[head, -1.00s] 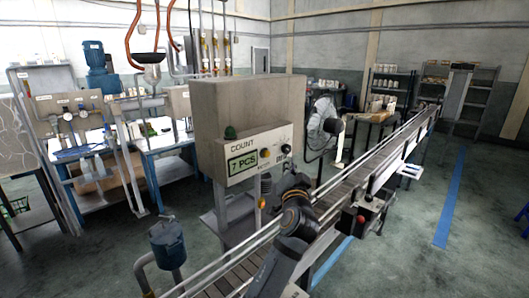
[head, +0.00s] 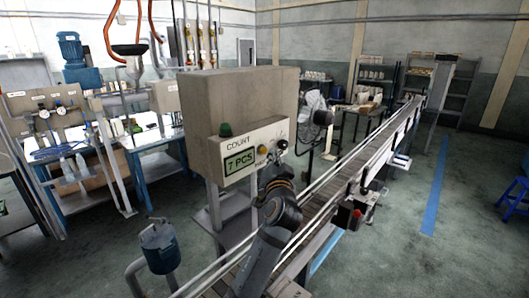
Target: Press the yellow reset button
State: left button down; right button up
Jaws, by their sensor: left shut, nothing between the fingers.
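The yellow reset button (head: 262,150) sits on the front panel of the grey counter box (head: 240,98), right of the green display (head: 240,162) reading "7 PCS". My left gripper (head: 273,160) is in front of the panel, just below and right of the yellow button. It is shut and empty. Its fingertips are small and dark here, and I cannot tell if they touch the panel. My left arm hides part of the conveyor behind it. My right gripper is not in view.
A dark knob (head: 282,144) is right of the yellow button, and a green dome (head: 226,129) is on the box's left. The conveyor (head: 345,175) runs past the box toward the back right. A blue-grey canister (head: 159,246) stands at lower left.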

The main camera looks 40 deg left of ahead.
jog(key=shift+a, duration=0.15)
pick_arm(q)
jog(key=shift+d, duration=0.1)
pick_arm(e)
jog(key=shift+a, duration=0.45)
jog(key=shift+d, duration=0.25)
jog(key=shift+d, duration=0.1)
pick_arm(q)
jog(key=shift+a, duration=0.45)
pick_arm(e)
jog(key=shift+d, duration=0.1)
